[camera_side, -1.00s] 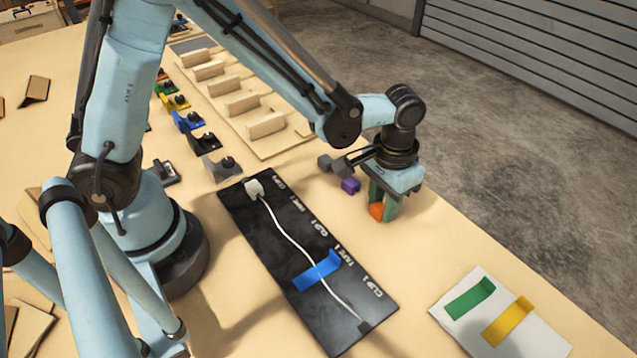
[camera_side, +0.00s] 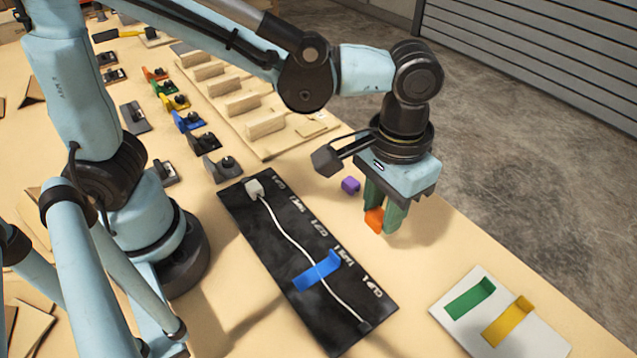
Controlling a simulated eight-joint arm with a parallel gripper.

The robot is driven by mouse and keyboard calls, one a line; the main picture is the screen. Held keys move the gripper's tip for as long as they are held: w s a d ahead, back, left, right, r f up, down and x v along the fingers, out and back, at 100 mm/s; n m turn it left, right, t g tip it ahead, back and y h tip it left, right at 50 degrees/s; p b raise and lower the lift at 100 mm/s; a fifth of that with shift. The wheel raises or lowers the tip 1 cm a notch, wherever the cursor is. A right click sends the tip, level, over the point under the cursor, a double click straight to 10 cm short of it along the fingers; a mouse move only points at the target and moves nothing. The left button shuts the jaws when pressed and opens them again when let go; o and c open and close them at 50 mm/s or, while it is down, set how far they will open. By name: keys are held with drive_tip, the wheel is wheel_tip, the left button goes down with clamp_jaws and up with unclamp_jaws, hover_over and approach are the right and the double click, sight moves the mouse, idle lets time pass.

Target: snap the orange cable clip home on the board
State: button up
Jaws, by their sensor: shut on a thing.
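The orange cable clip (camera_side: 374,219) is between the fingers of my gripper (camera_side: 383,217), which is shut on it. The fingers are green and point down. My gripper is to the right of the black board (camera_side: 262,250), and the clip is apart from the board. A white cable (camera_side: 289,238) runs along the board from a white plug (camera_side: 254,188) at its far end. White printed labels run along the board's right side. The fingers hide part of the clip.
A purple block (camera_side: 351,185) sits on the table behind my gripper. A wooden rack (camera_side: 262,125) and several coloured clip-like pieces (camera_side: 187,121) stand behind the board. The table's right edge is close to my gripper.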

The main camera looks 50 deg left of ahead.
drive_tip(key=s+d, duration=0.4)
drive_tip(key=s, duration=0.4)
hover_over(350, 303)
drive_tip(key=shift+n, duration=0.3)
drive_tip(key=shift+f, duration=3.3)
drive_tip(key=shift+f, duration=1.15)
drive_tip(key=o, duration=1.1)
drive_tip(key=shift+r, duration=6.05)
